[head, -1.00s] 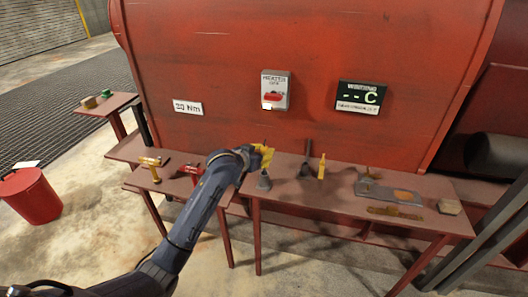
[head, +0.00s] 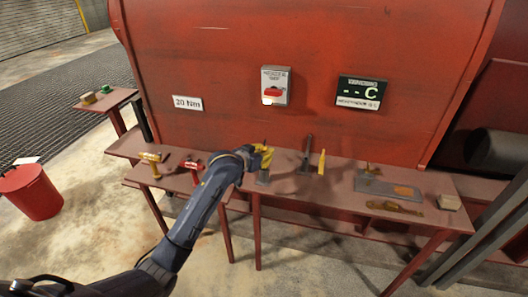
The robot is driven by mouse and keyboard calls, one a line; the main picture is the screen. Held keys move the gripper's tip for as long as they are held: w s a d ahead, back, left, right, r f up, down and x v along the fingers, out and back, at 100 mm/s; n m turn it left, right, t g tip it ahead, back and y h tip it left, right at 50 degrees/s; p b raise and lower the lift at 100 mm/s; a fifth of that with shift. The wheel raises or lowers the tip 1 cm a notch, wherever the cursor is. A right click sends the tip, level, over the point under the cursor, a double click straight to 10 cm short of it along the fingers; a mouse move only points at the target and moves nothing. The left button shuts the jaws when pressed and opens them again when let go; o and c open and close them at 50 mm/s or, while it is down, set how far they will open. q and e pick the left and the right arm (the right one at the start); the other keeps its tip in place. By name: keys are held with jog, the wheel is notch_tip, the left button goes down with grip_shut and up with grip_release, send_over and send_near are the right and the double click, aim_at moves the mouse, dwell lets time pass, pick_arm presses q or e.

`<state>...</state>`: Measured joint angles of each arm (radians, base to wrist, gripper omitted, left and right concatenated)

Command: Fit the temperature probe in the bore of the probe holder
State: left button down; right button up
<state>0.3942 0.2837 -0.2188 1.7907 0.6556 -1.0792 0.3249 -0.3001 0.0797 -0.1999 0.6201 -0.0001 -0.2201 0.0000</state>
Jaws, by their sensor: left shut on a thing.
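A small grey piece, probably the probe holder (head: 263,179), stands on the bench right under the gripper. Its bore is hidden, and I cannot tell whether the probe is in it. My right gripper is not in view.
Right of the gripper stand a dark upright tool (head: 307,155) and a yellow stick (head: 321,162). Farther right are a grey plate (head: 372,186), a brownish tool (head: 394,208) and a tan block (head: 449,202). A yellow-handled piece (head: 150,164) is left. A red wall rises behind.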

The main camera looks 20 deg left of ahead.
pick_arm(q)
jog(key=shift+f, duration=0.8)
jog(key=c, duration=1.1)
grip_release()
jog(key=v, duration=1.2)
